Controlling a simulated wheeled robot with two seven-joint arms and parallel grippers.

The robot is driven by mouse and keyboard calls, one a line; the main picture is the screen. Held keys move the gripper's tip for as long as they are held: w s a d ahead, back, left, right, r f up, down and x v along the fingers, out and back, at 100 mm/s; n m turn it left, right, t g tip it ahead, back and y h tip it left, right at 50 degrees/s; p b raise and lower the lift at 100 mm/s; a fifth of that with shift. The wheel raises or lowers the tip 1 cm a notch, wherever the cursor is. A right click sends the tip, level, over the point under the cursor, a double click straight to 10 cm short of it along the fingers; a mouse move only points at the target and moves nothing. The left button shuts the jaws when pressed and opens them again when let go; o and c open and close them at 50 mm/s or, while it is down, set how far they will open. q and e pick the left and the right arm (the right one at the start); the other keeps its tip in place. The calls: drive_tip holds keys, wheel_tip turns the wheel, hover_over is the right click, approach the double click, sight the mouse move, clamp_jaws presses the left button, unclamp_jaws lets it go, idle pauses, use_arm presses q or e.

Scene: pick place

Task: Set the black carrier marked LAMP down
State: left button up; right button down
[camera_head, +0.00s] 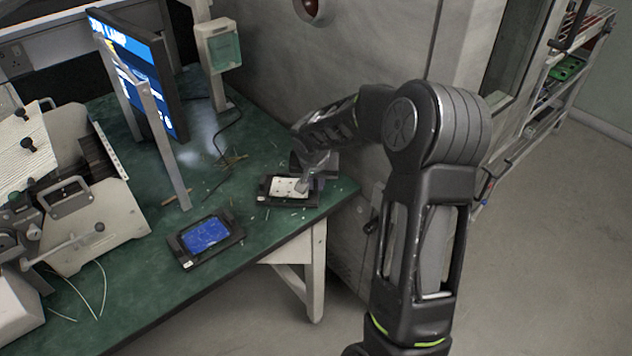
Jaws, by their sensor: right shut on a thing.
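A black carrier with a white insert (268,188) is at the right end of the green bench, flat or nearly so. My right gripper (303,184) reaches in from above and is shut at this carrier's right side. I cannot tell whether the carrier touches the bench top or is just above it. Its marking is too small to read. My left gripper is not in view.
A second black carrier with a blue insert (206,234) lies near the bench's front edge. A dark flat piece (328,164) lies behind the gripper. A lit screen (140,70), its text partly reading LAMP, and a grey machine (75,190) stand left on the green bench (150,275).

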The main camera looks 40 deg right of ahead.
drive_tip(key=shift+f, duration=0.2)
drive_tip(key=c, duration=1.5)
unclamp_jaws()
drive_tip(key=shift+r, duration=0.1)
drive_tip(key=shift+o, duration=0.2)
drive_tip(key=shift+r, duration=0.1)
drive_tip(key=shift+r, duration=0.2)
drive_tip(key=v, duration=1.1)
drive_tip(key=shift+s+a+r, duration=0.15)
drive_tip(key=shift+s+r, duration=0.05)
drive_tip(key=shift+r, duration=0.1)
